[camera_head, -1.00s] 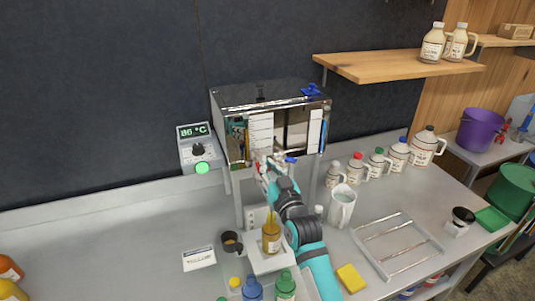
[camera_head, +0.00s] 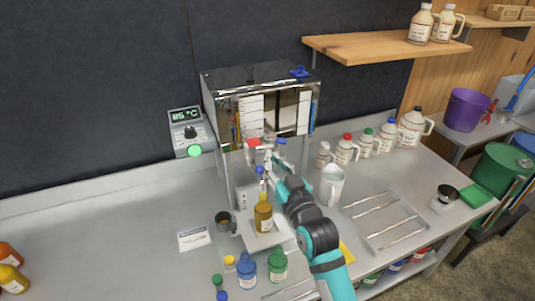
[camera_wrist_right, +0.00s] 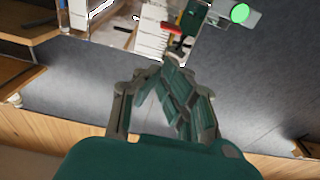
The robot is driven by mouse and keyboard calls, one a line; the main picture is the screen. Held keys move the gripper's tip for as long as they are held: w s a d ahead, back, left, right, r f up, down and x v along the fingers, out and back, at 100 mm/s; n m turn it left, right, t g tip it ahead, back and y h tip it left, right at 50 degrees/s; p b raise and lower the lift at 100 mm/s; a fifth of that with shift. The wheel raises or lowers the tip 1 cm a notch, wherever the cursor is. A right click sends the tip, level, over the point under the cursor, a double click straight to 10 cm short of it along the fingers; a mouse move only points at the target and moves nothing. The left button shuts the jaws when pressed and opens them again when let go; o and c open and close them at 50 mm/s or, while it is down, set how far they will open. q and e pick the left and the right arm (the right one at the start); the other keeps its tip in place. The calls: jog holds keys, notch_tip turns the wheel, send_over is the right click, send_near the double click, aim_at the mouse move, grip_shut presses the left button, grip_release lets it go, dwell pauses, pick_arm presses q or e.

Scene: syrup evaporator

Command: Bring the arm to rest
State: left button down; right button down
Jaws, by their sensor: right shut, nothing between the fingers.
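My right arm, teal and black, reaches up from the lower right in the head view. Its gripper (camera_head: 264,167) is shut and empty in front of the shiny metal evaporator (camera_head: 300,122), below its box. In the right wrist view the fingers (camera_wrist_right: 172,62) meet at their tips, with nothing between them. A red handle (camera_head: 253,142) shows just above the gripper; in the wrist view a red piece (camera_wrist_right: 172,28) lies beyond the fingertips. A bottle of amber syrup (camera_head: 263,218) stands upright on a stand below the gripper. My left gripper is not in view.
A controller (camera_head: 186,131) reads 85 °C, with a green light lit. Several jugs line the back wall. A metal rack (camera_head: 392,222) lies at right; coloured-cap bottles stand in front. The left counter is mostly clear.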

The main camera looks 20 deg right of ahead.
jog(key=shift+s, duration=0.55)
jog(key=shift+r, duration=0.1)
